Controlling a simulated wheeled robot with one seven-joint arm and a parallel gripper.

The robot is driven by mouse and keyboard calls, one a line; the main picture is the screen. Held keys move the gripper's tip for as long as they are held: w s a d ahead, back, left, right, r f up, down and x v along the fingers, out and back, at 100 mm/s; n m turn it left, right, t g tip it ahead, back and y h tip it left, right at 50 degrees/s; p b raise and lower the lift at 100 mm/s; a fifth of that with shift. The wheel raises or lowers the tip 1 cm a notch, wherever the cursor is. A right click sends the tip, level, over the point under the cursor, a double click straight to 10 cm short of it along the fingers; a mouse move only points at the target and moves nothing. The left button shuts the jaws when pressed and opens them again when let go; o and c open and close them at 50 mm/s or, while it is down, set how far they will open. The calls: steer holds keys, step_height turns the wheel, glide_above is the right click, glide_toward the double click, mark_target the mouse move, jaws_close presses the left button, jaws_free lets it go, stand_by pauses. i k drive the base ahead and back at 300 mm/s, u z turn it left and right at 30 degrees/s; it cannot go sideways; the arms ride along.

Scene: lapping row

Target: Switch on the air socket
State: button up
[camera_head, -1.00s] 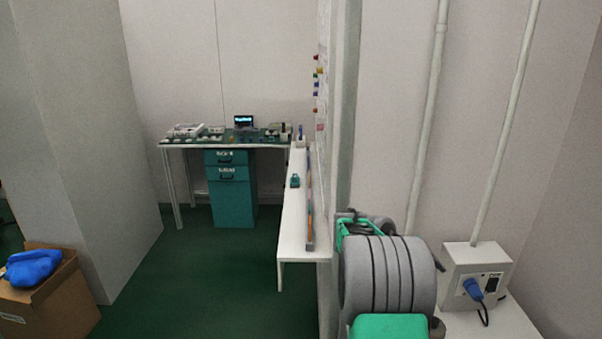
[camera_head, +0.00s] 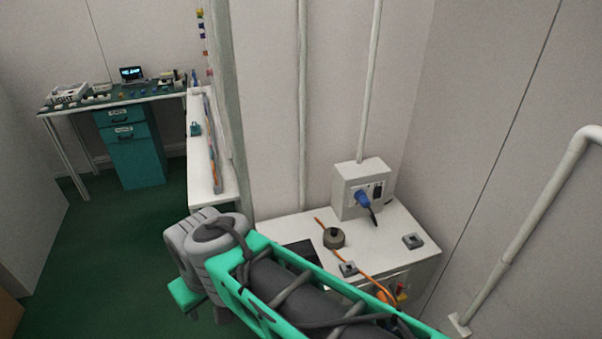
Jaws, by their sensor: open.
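A pale grey socket box (camera_head: 360,188) stands at the back of a white bench against the wall, right of centre. A blue plug (camera_head: 363,198) is in its front, with a dark cable hanging down. A small black switch (camera_head: 377,190) sits to the right of the plug; its position is too small to tell. No label naming the air socket is readable. My arm, grey and green, crosses the lower middle in front of the bench. My gripper is not in view.
The white bench top (camera_head: 385,240) carries a round dark object (camera_head: 334,238), an orange cable (camera_head: 352,262) and two small grey boxes, one at the right (camera_head: 413,241). A pipe (camera_head: 540,220) runs along the right wall. A far table (camera_head: 60,108) stands at the left beyond green floor.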

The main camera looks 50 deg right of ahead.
mark_target(378, 191)
steer(key=k, duration=0.8)
steer(key=u, duration=1)
steer(key=i, duration=0.85)
steer(key=z, duration=3)
steer(key=i, duration=0.5)
steer(key=z, duration=0.05)
